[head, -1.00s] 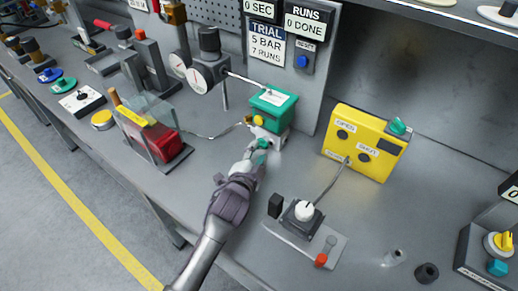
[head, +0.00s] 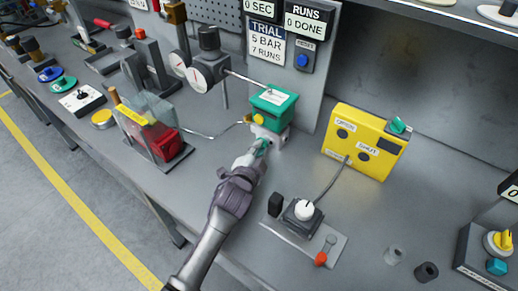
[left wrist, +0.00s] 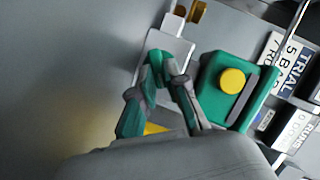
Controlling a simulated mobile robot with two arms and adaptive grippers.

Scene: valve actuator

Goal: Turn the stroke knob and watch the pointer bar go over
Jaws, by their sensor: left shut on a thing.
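The green actuator box (head: 273,103) sits on a light grey body (head: 277,137) near the back panel. A round yellow part (left wrist: 232,82) and a grey bar (left wrist: 243,95) show on the green box in the left wrist view; I cannot tell for sure if that is the pointer bar. My left gripper (head: 261,147) reaches in from the front, at the front of the grey body below the box. In the left wrist view its fingers (left wrist: 160,78) are closed together on a small teal part, apparently the stroke knob, mostly hidden by the fingers. My right gripper is not in view.
A yellow box (head: 366,142) stands to the right, with a black switch unit with a white knob (head: 304,210) before it. A red device behind a clear guard (head: 160,125) stands left.

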